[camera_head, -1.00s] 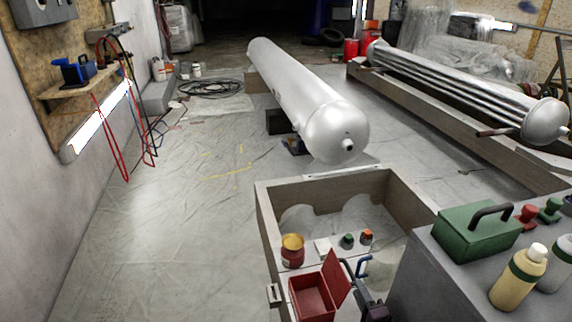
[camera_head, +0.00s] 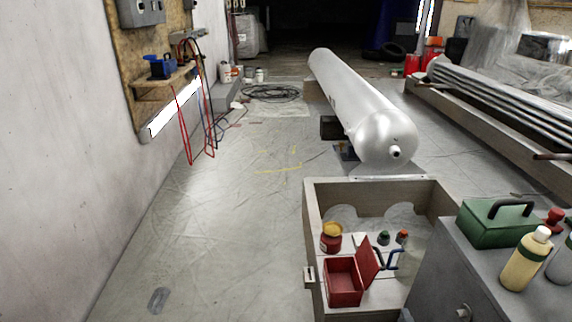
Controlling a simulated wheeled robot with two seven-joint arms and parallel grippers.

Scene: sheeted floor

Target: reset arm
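My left gripper is not in view. The task names no object.
The wooden crate (camera_head: 312,235) holds an open red box (camera_head: 343,282), a red jar with a yellow top (camera_head: 331,237) and small items. Right of it, a grey cabinet (camera_head: 440,275) bears a green case (camera_head: 497,222) and bottles. A silver tank (camera_head: 365,105) lies behind.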

